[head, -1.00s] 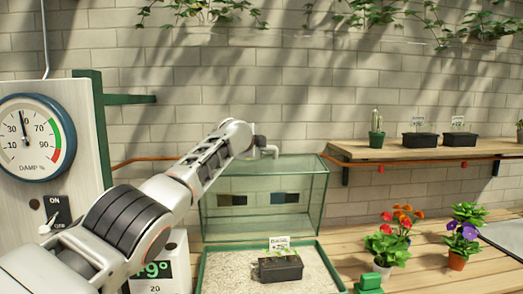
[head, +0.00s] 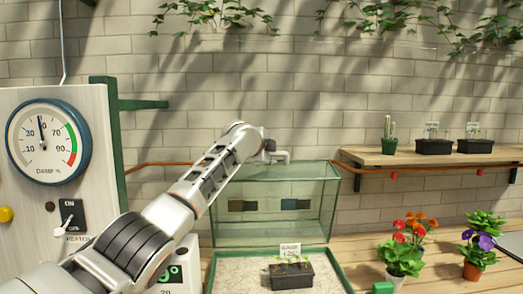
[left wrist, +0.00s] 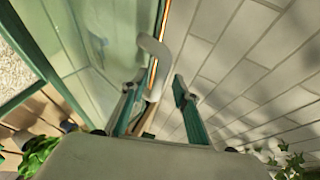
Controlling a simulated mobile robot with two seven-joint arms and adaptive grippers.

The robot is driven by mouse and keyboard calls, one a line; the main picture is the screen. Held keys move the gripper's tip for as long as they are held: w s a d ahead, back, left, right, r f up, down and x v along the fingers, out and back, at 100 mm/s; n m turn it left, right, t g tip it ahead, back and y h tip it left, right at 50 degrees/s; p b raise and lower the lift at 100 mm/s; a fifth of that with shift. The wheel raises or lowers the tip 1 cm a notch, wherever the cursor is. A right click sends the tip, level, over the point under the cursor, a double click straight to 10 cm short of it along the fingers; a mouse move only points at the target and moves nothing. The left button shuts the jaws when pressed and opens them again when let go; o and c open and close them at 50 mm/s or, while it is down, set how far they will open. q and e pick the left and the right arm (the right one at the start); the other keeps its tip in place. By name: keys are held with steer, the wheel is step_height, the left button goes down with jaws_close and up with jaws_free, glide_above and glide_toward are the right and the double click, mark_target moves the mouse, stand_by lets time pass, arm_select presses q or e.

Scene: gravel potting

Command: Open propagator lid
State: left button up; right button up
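The propagator's clear glass lid (head: 315,205) stands tipped up at the back of its green-rimmed tray (head: 341,273), leaving the tray's pale gravel uncovered. A grey bent handle (head: 284,154) sticks up at the lid's top edge. My left gripper (head: 270,150) is at this handle. In the left wrist view, its two teal fingers (left wrist: 157,98) are spread apart. The handle (left wrist: 157,55) reaches between them, nearer the left finger, and the fingers are not closed on it. The lid's glass (left wrist: 100,35) fills the left of that view. My right gripper is not in view.
A black pot with a label (head: 292,275) stands on the gravel. Flowering pots (head: 402,260) stand to the right on the wooden bench. A wall shelf (head: 400,158) holds a cactus and seedling trays. A gauge panel (head: 100,140) stands at left.

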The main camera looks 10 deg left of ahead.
arm_select(q)
steer(key=shift+s, duration=0.55)
steer(key=v, duration=0.9)
steer(key=shift+s+r, duration=0.2)
